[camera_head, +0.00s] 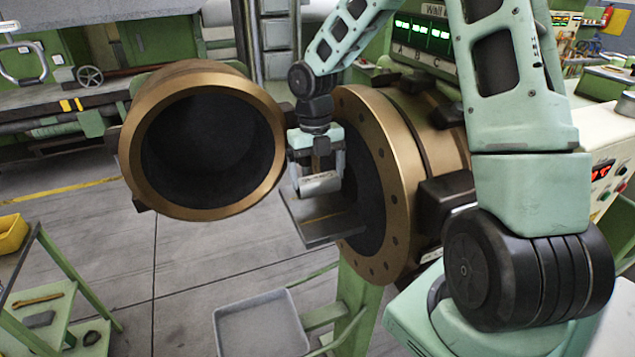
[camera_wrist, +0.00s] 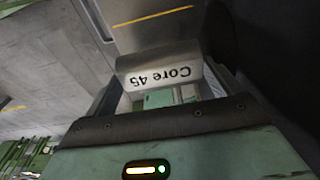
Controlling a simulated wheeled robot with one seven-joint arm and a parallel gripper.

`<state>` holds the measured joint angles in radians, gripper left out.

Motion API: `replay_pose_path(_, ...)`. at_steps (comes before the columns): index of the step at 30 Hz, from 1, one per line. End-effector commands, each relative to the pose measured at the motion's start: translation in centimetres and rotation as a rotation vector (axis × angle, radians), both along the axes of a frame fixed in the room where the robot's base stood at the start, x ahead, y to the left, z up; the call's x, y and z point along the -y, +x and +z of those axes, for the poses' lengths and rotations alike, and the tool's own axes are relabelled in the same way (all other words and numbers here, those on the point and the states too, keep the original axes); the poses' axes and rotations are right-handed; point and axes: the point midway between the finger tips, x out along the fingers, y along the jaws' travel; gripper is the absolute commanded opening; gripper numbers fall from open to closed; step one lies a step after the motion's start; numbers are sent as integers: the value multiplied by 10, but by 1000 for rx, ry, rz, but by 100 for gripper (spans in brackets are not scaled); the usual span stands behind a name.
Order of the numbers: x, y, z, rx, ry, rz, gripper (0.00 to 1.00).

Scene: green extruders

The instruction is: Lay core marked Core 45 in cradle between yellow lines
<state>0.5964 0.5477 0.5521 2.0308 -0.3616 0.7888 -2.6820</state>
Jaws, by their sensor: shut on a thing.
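The core (camera_head: 320,184) is a short grey-silver cylinder. Its label reads "Core 45", upside down, in the wrist view (camera_wrist: 160,76). My gripper (camera_head: 319,177) is shut on it, with a finger at each end, and points down; the core lies roughly level. Below it is the grey metal cradle (camera_head: 299,215), sticking out in front of the open bronze extruder mouth. One yellow line shows on the cradle in the wrist view (camera_wrist: 150,34), beyond the core; a second is not clear. I cannot tell whether the core touches the cradle.
The bronze flange (camera_head: 361,110) stands close on the right of my gripper. A swung-open bronze ring (camera_head: 140,185) stands close on the left. A pale tray (camera_head: 262,325) sits below. A green cart (camera_head: 62,262) with a yellow bin (camera_head: 12,233) is at left.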

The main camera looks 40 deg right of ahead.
Motion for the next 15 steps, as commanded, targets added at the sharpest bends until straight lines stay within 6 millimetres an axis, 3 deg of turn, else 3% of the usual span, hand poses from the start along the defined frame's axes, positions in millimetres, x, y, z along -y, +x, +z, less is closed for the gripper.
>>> replay_pose_path(9,-1,0,-33,-2,0,2,51)
replay_pose_path(15,0,0,-40,2,-2,-1,51)
